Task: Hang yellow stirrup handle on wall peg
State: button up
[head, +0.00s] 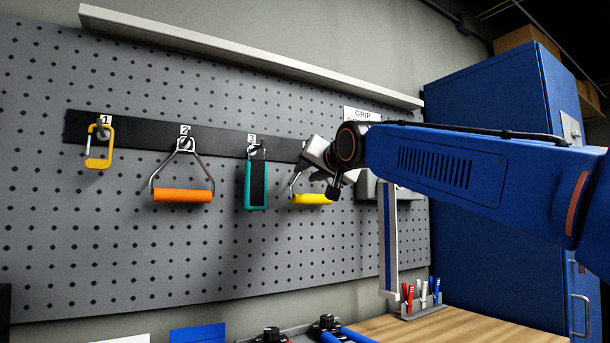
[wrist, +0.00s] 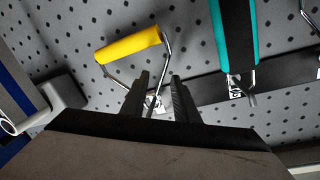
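The yellow stirrup handle (head: 313,199) is at the wall strip, its grip level and its metal frame running up behind my gripper. In the wrist view the yellow grip (wrist: 128,46) is at upper left, and its wire frame narrows toward the space between my fingers. My gripper (wrist: 160,80) has its two dark fingers apart, on either side of the narrow end of the frame. A white label shows between them. The handle's peg is hidden behind my gripper in the head view, so I cannot tell whether the frame rests on it.
A grey bracket (wrist: 65,92) is close on the other side. A wooden bench (head: 440,327) and blue cabinet (head: 490,180) stand at right.

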jog(key=v, duration=1.4)
jog(key=shift+s, duration=0.3)
jog(key=shift+s+d+r, duration=0.1)
jog(key=shift+d, duration=0.1)
